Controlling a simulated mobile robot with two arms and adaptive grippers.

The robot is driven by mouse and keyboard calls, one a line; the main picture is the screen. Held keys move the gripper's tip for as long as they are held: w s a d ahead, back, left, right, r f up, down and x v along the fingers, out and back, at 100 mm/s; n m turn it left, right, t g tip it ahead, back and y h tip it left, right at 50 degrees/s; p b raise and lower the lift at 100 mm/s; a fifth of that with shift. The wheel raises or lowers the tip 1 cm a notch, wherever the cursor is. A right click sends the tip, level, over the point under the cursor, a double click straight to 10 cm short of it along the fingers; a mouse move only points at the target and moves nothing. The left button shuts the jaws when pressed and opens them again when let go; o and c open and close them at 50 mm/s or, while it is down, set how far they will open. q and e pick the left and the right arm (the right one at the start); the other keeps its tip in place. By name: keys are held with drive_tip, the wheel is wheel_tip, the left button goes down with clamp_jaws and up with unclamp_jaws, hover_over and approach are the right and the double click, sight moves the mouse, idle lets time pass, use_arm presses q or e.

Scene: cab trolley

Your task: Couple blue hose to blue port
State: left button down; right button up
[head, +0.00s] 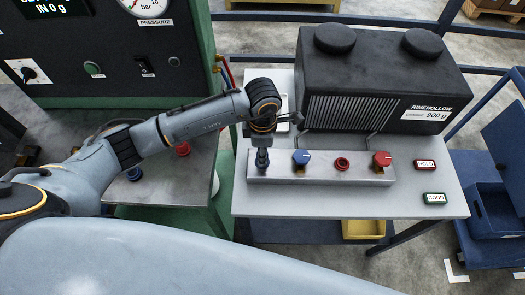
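My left arm reaches in from the left, and my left gripper (262,147) points down over the left end of a grey metal block on the trolley. A dark blue piece (262,160) stands at that end, directly under the gripper. I cannot tell whether it is a hose end or the blue port, nor whether the fingers hold it. Along the block are a blue knob (300,157), a red ring-shaped port (342,163) and a red knob (382,158). No blue hose can be made out clearly. My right gripper is out of view.
A black unit (380,75) marked RIMEHOLLOW stands on the light trolley top (440,190) behind the block. A green-framed bench at left carries a blue ring (134,174) and a red one (182,149). A blue bin (492,212) stands at right.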

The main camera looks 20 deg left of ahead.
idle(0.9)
use_arm(q)
drive_tip(key=shift+f+b, duration=0.55)
drive_tip(key=shift+b, duration=0.2)
drive_tip(key=c, duration=0.9)
unclamp_jaws()
drive_tip(key=shift+r, duration=0.25)
wheel_tip(320, 180, up, 12)
drive_tip(key=shift+f, duration=0.2)
